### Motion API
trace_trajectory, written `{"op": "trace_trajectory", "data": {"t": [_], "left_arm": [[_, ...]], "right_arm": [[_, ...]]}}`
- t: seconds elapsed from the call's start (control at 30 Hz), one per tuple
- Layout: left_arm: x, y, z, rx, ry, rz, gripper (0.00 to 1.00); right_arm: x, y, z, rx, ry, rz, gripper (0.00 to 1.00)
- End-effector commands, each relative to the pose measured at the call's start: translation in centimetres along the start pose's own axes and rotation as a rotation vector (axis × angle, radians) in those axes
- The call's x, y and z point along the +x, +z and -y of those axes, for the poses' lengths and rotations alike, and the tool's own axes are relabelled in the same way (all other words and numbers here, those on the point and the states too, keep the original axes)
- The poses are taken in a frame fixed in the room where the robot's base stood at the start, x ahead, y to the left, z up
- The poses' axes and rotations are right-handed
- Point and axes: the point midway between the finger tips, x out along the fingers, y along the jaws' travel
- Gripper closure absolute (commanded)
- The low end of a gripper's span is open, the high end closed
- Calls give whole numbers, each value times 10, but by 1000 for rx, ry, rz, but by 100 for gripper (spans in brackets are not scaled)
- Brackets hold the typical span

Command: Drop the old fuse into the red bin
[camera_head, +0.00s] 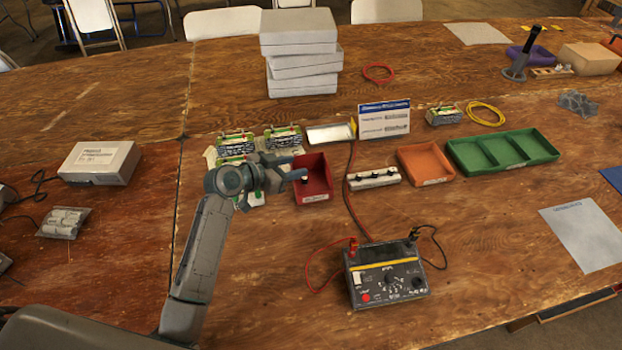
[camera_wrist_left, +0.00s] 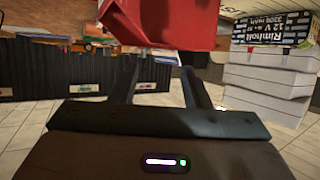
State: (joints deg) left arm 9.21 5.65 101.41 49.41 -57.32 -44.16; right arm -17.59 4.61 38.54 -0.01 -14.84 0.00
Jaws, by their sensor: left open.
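The red bin (camera_head: 322,170) stands on the wooden table, just right of my left gripper (camera_head: 298,167) in the head view. My left gripper is open, its fingers pointing right at the bin's left side. A small dark piece (camera_head: 305,180) shows inside the bin near the fingertip; I cannot tell for sure whether it is the old fuse. In the left wrist view the open fingers (camera_wrist_left: 163,85) have nothing visible between them, and a red surface, likely the bin (camera_wrist_left: 165,20), fills the top middle. My right gripper is not in view.
A white strip with black knobs (camera_head: 374,179) and an orange tray (camera_head: 425,164) stand right of the bin. Green-and-white battery-like packs (camera_head: 283,138) lie behind and around my gripper. A meter with cables (camera_head: 385,276) is in front.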

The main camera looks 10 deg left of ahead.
Motion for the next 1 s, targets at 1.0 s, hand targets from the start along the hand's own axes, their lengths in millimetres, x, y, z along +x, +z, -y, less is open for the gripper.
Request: {"op": "trace_trajectory", "data": {"t": [1.0], "left_arm": [[-78,0,0,0,0,1,57]], "right_arm": [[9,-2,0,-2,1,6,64]]}}
